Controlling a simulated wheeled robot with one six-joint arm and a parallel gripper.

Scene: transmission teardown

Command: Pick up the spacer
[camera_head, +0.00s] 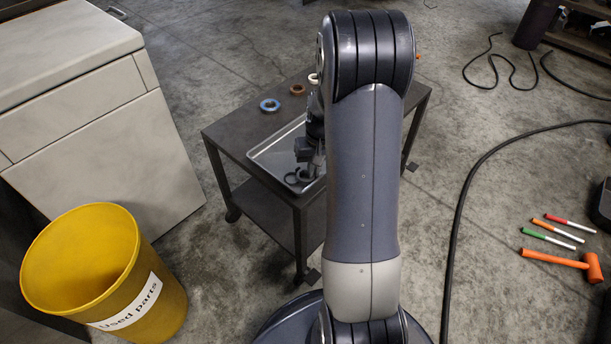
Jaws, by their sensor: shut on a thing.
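My gripper (308,170) is low over the metal tray (262,153) on the cart, partly hidden by my own arm. It is shut on a small dark ring (306,175), which seems to be the spacer. Another dark ring (291,179) lies in the tray just left of the fingertips. Whether the held ring still touches the tray is too small to tell. My arm hides the right part of the tray.
A blue ring (270,105), a brown ring (297,90) and a pale ring (313,78) lie along the back of the dark cart (235,132). A yellow bin (85,265) labelled "Used parts" stands at the left, by a pale cabinet (110,150). Cables, an orange hammer (560,262) and markers lie on the floor at right.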

